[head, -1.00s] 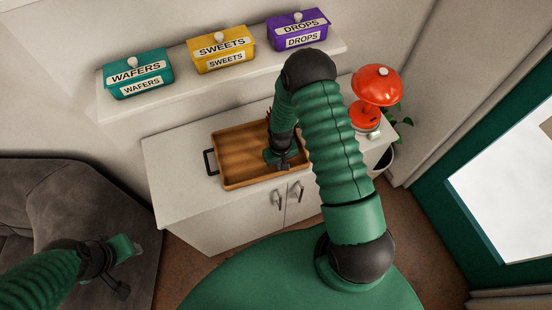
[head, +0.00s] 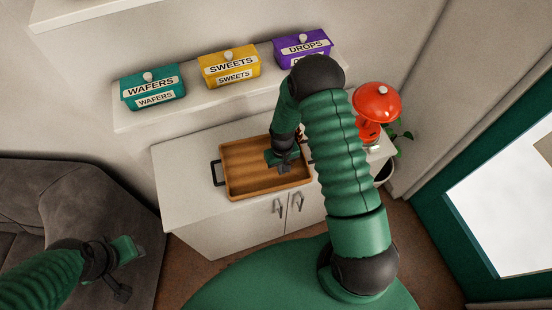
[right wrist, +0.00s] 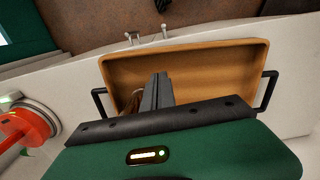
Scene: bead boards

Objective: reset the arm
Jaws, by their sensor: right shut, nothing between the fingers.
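My right arm (head: 340,150) reaches up from the lower right of the head view and bends down at its dark elbow. Its gripper (head: 284,168) hangs over the right part of a wooden tray (head: 236,190). In the right wrist view the two dark fingers (right wrist: 158,82) are together with nothing between them, in front of the tray (right wrist: 200,50). Whether they touch the tray cannot be told. My left gripper (head: 127,272) is at the lower left, in front of the grey sofa; its jaw opening is unclear.
The tray lies on a white cabinet (head: 185,205). Teal WAFERS (head: 150,92), yellow SWEETS (head: 230,68) and purple DROPS (head: 300,46) boxes stand on a shelf above. A red lamp (head: 376,102) stands right of my arm. A brown thing (right wrist: 130,103) is partly hidden behind the fingers.

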